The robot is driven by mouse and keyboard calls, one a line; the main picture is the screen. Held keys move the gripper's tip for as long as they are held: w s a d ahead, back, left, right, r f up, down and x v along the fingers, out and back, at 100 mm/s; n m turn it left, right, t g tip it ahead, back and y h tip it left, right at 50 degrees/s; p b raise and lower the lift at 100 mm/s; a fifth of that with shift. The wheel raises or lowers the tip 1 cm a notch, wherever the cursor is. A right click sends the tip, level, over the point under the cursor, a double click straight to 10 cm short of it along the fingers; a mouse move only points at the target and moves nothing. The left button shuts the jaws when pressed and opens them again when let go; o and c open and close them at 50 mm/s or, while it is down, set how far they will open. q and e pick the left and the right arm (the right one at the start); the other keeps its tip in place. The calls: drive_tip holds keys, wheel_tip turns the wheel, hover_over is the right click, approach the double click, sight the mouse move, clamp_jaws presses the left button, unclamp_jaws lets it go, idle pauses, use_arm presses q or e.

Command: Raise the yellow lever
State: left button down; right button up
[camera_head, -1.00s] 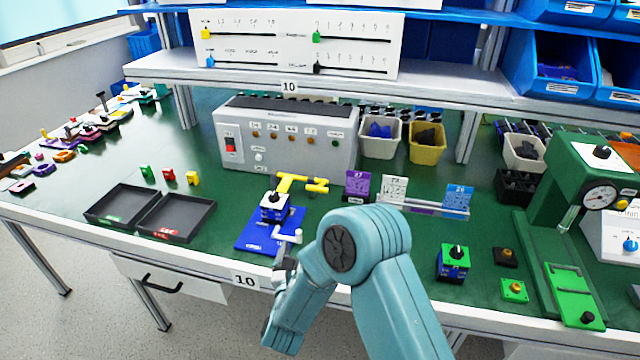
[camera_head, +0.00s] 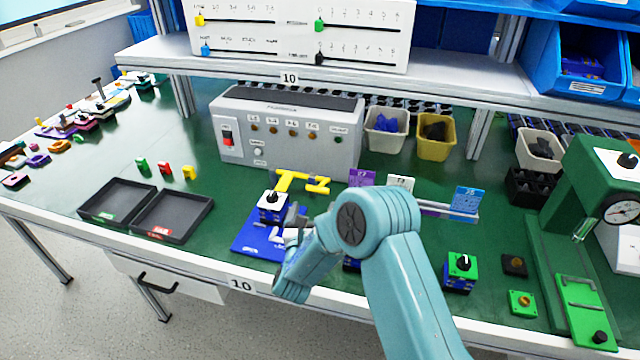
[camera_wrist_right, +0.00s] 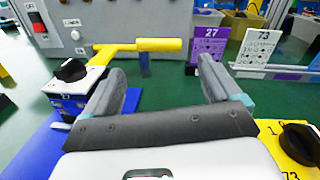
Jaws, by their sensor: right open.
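The yellow lever (camera_head: 302,182) is a bent yellow bar low over the green bench, in front of the grey control box. In the right wrist view the yellow lever (camera_wrist_right: 148,46) lies across the top, with its cylindrical grip just beyond my fingers. My right gripper (camera_head: 294,217) is in front of the lever, over the blue base plate (camera_head: 250,240). In the right wrist view my right gripper (camera_wrist_right: 162,78) has its two grey fingers wide apart with nothing between them. The black-knobbed switch block (camera_head: 272,207) stands left of the fingers. My left gripper is out of view.
The grey control box (camera_head: 285,130) stands behind the lever. Numbered cards (camera_head: 400,183) stand to its right. A yellow plate with a black knob (camera_wrist_right: 298,143) is close to the right of my gripper. Two black trays (camera_head: 172,214) lie to the left.

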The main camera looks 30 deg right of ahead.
sight(320, 185)
drive_tip(key=p+x, duration=0.1)
drive_tip(key=x, duration=0.8)
drive_tip(key=shift+c, duration=0.3)
